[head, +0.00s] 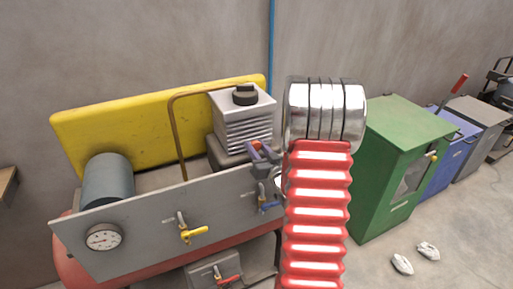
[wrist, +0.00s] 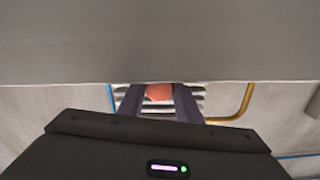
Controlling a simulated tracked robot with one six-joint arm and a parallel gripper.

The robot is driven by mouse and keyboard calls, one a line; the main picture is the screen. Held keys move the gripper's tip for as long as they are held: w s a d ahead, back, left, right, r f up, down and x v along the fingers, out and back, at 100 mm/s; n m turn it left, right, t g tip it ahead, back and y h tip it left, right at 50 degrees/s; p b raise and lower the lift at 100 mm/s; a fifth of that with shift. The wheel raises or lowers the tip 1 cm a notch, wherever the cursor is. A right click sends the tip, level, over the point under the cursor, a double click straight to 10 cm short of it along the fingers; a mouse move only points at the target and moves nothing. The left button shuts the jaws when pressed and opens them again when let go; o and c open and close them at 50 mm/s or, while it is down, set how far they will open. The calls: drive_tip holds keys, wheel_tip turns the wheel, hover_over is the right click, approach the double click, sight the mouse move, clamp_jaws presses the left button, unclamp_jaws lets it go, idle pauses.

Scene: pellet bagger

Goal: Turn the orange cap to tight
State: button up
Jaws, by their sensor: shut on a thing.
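The orange cap (wrist: 160,92) shows in the wrist view between the two dark fingers of my gripper (wrist: 159,103), which are shut on it. Its upper part is cut off by a wide grey surface, so its marks and how far it is turned are hidden. In the head view my gripper (head: 262,153) shows small at the right end of the grey panel (head: 140,225), beside the finned block.
The panel carries a round gauge (head: 104,237), a yellow-handled valve (head: 190,232) and a blue-handled valve (head: 268,203). A red-handled valve (head: 228,279) sits below. A finned block (head: 243,118) and bent copper pipe (head: 178,130) stand behind. A green cabinet (head: 395,160) stands right.

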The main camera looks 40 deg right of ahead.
drive_tip(key=shift+m, duration=0.5)
drive_tip(key=o, duration=1.1)
drive_tip(key=shift+c, duration=0.2)
drive_tip(key=shift+s, duration=0.1)
